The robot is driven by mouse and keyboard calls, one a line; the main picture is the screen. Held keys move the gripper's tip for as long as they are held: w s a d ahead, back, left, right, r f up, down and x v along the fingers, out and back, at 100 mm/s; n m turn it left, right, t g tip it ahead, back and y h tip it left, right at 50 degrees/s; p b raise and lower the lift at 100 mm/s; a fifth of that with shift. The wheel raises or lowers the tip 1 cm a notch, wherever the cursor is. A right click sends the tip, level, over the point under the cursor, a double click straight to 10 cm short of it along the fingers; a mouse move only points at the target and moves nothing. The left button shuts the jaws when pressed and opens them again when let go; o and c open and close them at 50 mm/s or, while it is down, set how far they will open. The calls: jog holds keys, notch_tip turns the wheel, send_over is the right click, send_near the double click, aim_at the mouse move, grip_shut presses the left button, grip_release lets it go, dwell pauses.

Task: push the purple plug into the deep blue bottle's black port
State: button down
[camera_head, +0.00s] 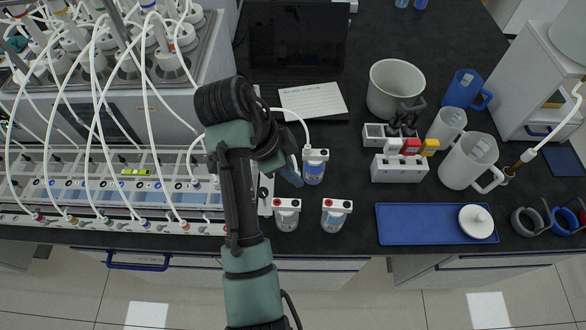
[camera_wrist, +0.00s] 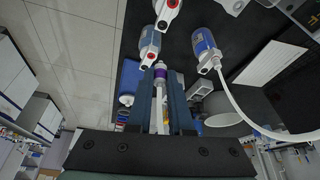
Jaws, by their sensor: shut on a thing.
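My gripper (camera_wrist: 163,85) is shut on the purple plug (camera_wrist: 160,74), which shows between the blue fingertips with a white tube trailing back between the fingers. In the head view my gripper (camera_head: 292,172) is partly hidden by my arm, and the plug cannot be seen.
Two paler bottles (camera_head: 287,217) (camera_head: 334,219) stand nearer the bench's front edge; one shows close ahead of the plug in the wrist view (camera_wrist: 150,42). A grey-white rack (camera_head: 398,168), a blue tray (camera_head: 410,224) and jugs (camera_head: 467,160) stand to the right. A tubed reactor unit fills the left.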

jog(key=shift+r+p, duration=0.6)
jog(key=shift+r, duration=0.05)
jog(key=shift+r+p, duration=0.4)
jog(key=shift+r, duration=0.2)
jog(key=shift+r+p, duration=0.75)
jog(key=shift+p, duration=0.25)
jog(key=w+d+b, duration=0.3)
jog(key=w+b, duration=0.1)
jog(key=w, duration=0.3)
jog(key=w+d+b, duration=0.4)
jog(key=w, duration=0.3)
jog(key=shift+b, duration=0.35)
